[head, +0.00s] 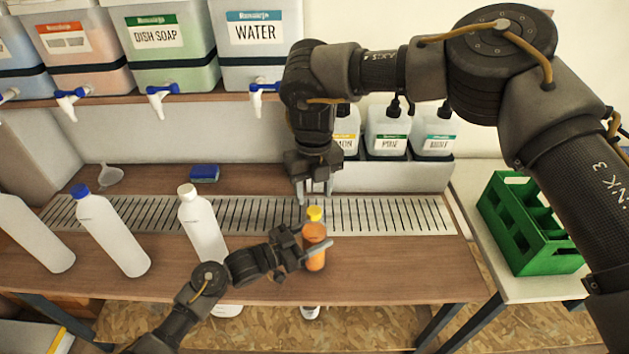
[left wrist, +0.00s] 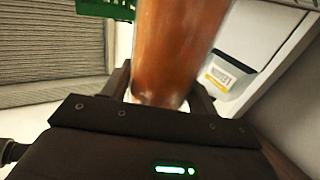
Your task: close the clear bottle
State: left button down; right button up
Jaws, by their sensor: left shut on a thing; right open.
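A see-through bottle of orange liquid (head: 315,258) stands near the front of the wooden counter, roughly upright. A yellow cap (head: 314,213) shows at its top; I cannot tell whether it is seated or only resting there. My left gripper (head: 311,240) is shut around the bottle's body from the left. The left wrist view shows the orange bottle (left wrist: 180,50) between the two fingers. My right gripper (head: 315,188) points down just above the yellow cap, fingers open, with a small gap to the cap.
White bottles stand to the left, one with a blue cap (head: 79,190), one with a white cap (head: 187,190). A slotted metal grate (head: 255,213) crosses the counter. A green crate (head: 530,225) is at right.

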aim_at(313, 210)
jog(key=shift+f, duration=2.8)
jog(key=c, duration=1)
jog(key=m, duration=0.3)
jog(key=shift+m, duration=0.3)
jog(key=shift+c, duration=0.2)
jog(key=m, duration=0.4)
jog(key=shift+m, duration=0.3)
jog(key=o, duration=1.1)
jog(key=shift+r, duration=0.1)
